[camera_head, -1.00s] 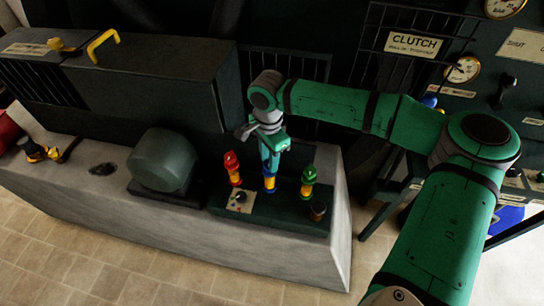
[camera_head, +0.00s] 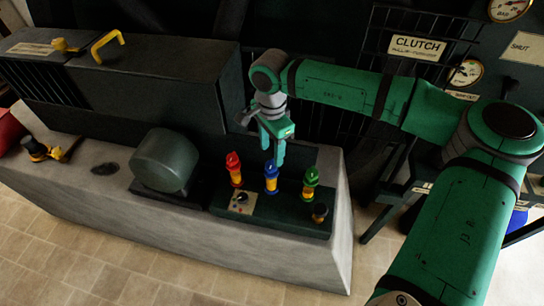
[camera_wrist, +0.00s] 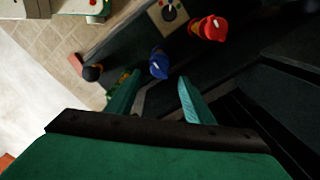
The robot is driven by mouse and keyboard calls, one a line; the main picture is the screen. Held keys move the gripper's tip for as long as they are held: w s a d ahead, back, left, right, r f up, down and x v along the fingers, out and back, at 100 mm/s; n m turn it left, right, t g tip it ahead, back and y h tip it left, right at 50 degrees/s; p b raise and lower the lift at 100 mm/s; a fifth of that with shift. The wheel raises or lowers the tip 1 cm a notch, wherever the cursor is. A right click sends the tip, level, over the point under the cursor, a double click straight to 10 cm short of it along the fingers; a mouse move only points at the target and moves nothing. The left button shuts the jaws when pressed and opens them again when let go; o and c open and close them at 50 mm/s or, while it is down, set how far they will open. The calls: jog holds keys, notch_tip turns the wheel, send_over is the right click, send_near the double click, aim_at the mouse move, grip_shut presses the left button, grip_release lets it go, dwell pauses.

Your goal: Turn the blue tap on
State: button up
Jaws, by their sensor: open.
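The blue tap (camera_head: 271,177) has a blue top on a yellow-orange body and stands upright on a dark panel (camera_head: 222,206), between a red tap (camera_head: 234,169) and a green tap (camera_head: 309,182). My gripper (camera_head: 272,150) is open and empty, just above the blue tap and apart from it. In the wrist view, the blue tap (camera_wrist: 159,66) lies beyond the gap between my two teal fingers (camera_wrist: 157,95). The red tap (camera_wrist: 208,28) is at the upper right there. The green tap is partly hidden behind the left finger.
A dial on a pale plate (camera_head: 240,203) sits in front of the red tap, and a dark knob (camera_head: 320,213) is at the panel's right end. A rounded dark green housing (camera_head: 163,160) stands to the left. A black grille (camera_head: 313,110) is behind.

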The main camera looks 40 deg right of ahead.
aim_at(272, 164)
notch_tip(272, 164, up, 6)
jog(key=shift+f, duration=0.2)
dwell(0.5)
